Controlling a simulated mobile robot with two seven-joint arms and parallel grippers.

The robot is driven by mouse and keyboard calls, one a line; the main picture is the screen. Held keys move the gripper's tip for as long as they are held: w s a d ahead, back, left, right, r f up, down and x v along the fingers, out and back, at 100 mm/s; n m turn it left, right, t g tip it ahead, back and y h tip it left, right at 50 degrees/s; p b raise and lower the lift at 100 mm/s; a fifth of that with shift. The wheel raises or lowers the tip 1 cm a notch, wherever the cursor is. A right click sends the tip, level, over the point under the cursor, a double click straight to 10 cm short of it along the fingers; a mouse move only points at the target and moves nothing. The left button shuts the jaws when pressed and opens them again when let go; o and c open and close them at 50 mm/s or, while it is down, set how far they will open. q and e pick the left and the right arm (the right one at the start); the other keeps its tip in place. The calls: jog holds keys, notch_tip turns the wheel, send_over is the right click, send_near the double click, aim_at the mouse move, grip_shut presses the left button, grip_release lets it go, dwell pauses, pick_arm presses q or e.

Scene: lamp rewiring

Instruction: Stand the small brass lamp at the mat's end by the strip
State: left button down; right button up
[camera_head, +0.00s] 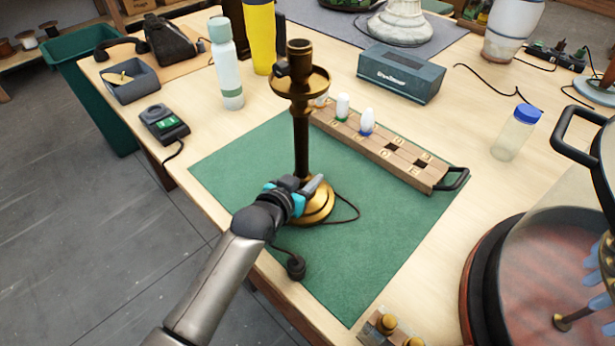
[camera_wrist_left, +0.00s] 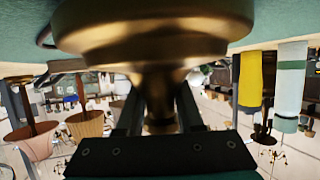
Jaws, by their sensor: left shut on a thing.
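The small brass lamp (camera_head: 301,140) stands upright over the green mat (camera_head: 370,250), left of its middle. It has a dark stem, a brass dish near the top and a round brass base. My left gripper (camera_head: 298,188) is shut on its lower stem, just above the base. In the left wrist view the brass base (camera_wrist_left: 150,28) fills the top, inverted, and the stem sits between the fingers (camera_wrist_left: 160,112). I cannot tell whether the base touches the mat. A dark cord and plug (camera_head: 295,267) trail from it. A black power strip (camera_head: 557,57) lies far right. My right gripper is out of view.
A wooden block with bulbs (camera_head: 385,148) lies across the mat's back edge. A white-green bottle (camera_head: 227,75) and yellow tumbler (camera_head: 261,38) stand behind the lamp. A grey-blue box (camera_head: 401,74) and clear jar (camera_head: 514,134) are to the right. The mat's front right is mostly clear.

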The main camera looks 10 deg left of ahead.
aim_at(308, 160)
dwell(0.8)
pick_arm(q)
jog(key=c, duration=1.1)
grip_release()
grip_shut()
jog(key=shift+w+r, duration=0.1)
jog(key=shift+r, duration=0.15)
jog(key=shift+r+p, duration=2.55)
jog(key=shift+p, duration=0.25)
